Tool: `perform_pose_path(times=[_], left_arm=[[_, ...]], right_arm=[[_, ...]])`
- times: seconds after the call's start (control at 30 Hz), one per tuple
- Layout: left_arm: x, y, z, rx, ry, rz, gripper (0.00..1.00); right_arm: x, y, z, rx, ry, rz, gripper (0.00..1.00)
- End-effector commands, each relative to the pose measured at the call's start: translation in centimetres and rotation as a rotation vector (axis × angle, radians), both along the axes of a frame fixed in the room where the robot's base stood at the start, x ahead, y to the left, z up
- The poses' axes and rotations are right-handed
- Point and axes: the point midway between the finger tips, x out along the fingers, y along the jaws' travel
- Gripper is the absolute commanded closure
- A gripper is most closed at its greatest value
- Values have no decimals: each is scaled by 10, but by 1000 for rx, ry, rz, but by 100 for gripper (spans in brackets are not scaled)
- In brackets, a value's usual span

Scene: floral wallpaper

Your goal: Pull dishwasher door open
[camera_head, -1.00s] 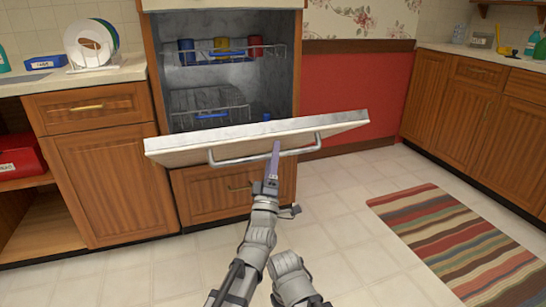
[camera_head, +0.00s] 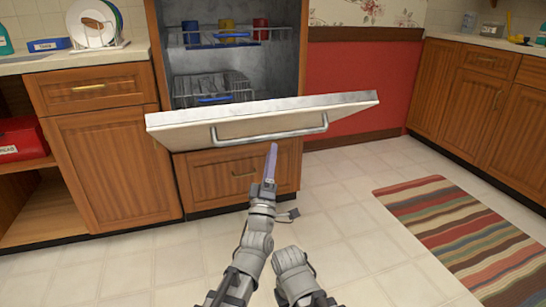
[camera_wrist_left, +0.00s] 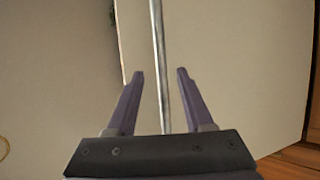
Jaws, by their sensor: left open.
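The dishwasher door (camera_head: 190,138) is a white-edged panel, hinged low and tilted partway open toward me. Its racks show behind it. A grey bar handle (camera_head: 270,137) runs across its outer face. My left gripper (camera_head: 271,152) has purple fingers pointing up, just below the handle in the head view. In the left wrist view the open left gripper (camera_wrist_left: 160,75) has one finger on each side of the handle bar (camera_wrist_left: 158,50) in the picture. No finger visibly touches the bar, and I cannot tell the depth between them. My right gripper is not in view.
Wooden cabinets (camera_head: 115,160) stand left of the dishwasher, with a dish rack (camera_head: 95,42) on the counter. A wooden drawer (camera_head: 235,175) sits below the door. A striped rug (camera_head: 450,225) lies on the right. The tiled floor between is clear.

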Motion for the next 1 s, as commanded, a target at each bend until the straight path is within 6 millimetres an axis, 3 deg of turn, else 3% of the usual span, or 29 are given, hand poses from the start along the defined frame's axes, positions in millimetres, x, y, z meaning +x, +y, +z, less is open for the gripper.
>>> perform_pose_path(times=[0.17, 0.57, 0.7, 0.77, 0.87, 1.0], left_arm=[[-5, 3, -12, 0, 1, 0, 48], [-5, 3, -11, 0, 1, 0, 48], [-1, 4, -18, 28, 34, 10, 64], [6, 6, -29, 75, 86, 26, 70], [23, 12, -63, 208, 232, 64, 82], [37, 29, -129, 460, 492, 101, 98]], right_arm=[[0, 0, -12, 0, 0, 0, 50], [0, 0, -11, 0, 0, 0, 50], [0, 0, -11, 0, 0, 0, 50], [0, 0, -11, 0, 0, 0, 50], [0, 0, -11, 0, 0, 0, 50], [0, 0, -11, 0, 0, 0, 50]])
